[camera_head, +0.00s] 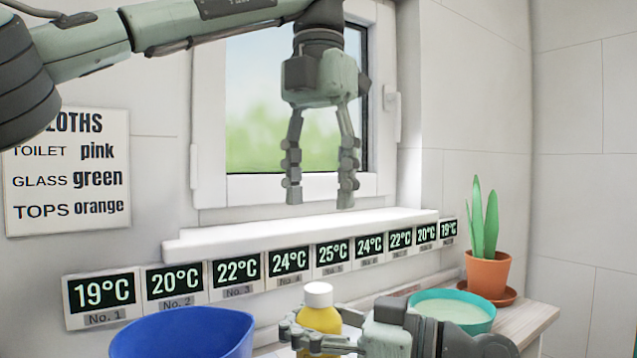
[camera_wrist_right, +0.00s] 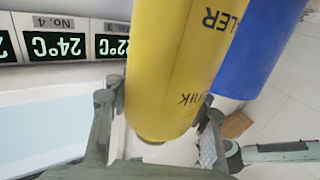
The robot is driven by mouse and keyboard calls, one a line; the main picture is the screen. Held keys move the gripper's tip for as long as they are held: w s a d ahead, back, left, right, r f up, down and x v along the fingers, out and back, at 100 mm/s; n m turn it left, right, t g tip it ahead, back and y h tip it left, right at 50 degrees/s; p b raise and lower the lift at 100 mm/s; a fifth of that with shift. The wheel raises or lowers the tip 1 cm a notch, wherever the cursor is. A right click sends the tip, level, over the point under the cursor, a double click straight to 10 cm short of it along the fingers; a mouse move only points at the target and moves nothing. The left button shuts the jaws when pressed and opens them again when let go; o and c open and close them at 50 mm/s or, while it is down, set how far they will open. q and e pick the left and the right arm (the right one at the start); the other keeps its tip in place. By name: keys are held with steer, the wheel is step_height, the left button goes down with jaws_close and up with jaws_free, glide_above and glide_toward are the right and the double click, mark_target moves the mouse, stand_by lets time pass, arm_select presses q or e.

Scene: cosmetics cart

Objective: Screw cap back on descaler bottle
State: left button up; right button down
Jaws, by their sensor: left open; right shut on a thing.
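The yellow descaler bottle (camera_head: 319,318) stands upright at the bottom centre of the head view, with its lower part hidden. A white cap (camera_head: 318,294) sits on its top; I cannot tell how tightly. My right gripper (camera_head: 303,338) comes in from the right and is shut on the bottle's body. The right wrist view shows the yellow bottle (camera_wrist_right: 180,65) upside down between the fingers, with part of its lettering. The cap is out of that view. My left gripper (camera_head: 320,198) is open and empty, pointing down in front of the window, well above the cap and apart from it.
A blue container (camera_head: 185,338) stands left of the bottle; a teal bowl (camera_head: 480,323) is to the right. A potted plant (camera_head: 487,272) stands at the right end. Temperature displays (camera_head: 237,273) line the wall under the windowsill (camera_head: 300,232). Space between left gripper and cap is clear.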

mark_target(340, 331)
steer(key=c, duration=0.6)
jaws_free()
steer(key=shift+c, duration=0.2)
steer(key=v, duration=1.2)
